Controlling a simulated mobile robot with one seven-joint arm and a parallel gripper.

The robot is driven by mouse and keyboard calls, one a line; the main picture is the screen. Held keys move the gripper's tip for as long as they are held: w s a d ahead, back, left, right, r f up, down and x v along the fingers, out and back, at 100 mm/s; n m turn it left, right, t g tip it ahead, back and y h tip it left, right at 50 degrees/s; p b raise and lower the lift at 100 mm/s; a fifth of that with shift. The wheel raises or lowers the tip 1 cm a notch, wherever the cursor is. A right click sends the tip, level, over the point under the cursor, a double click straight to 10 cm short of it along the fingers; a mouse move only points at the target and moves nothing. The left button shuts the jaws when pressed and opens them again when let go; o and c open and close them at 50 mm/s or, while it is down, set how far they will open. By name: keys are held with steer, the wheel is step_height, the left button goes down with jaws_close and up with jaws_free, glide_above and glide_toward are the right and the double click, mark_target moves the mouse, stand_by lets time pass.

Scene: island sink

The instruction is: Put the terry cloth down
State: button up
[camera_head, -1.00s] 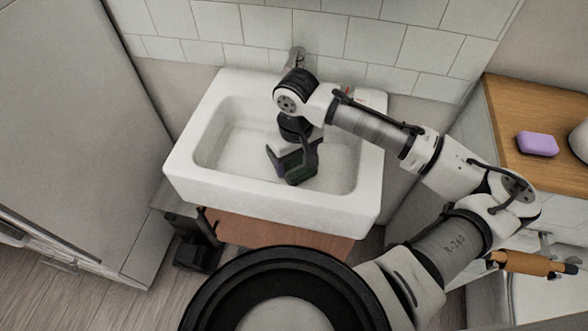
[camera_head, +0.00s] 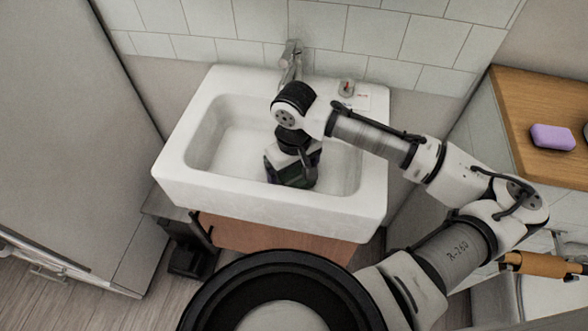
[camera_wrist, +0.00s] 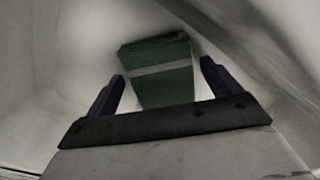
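The terry cloth (camera_wrist: 160,72), dark green with a pale stripe, shows between the two dark fingers of my gripper (camera_wrist: 163,85) in the wrist view. The fingers stand wide apart, with a visible gap between the cloth and the right finger; the left finger is close to the cloth's edge. In the head view my gripper (camera_head: 292,180) points down inside the white sink (camera_head: 225,150), right of the basin's middle. A little dark green of the cloth shows there, mostly hidden by my gripper. Whether the cloth rests fully on the basin floor is hard to tell.
The faucet (camera_head: 290,60) stands at the sink's back rim, with a small item (camera_head: 346,87) to its right. A wooden counter (camera_head: 520,100) with a purple sponge (camera_head: 553,137) is at right. A tall grey cabinet (camera_head: 60,120) stands at left. The basin's left side is empty.

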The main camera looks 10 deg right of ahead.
mark_target(294, 172)
step_height(294, 172, up, 12)
steer(key=shift+r, duration=0.15)
stand_by(0.5)
stand_by(0.5)
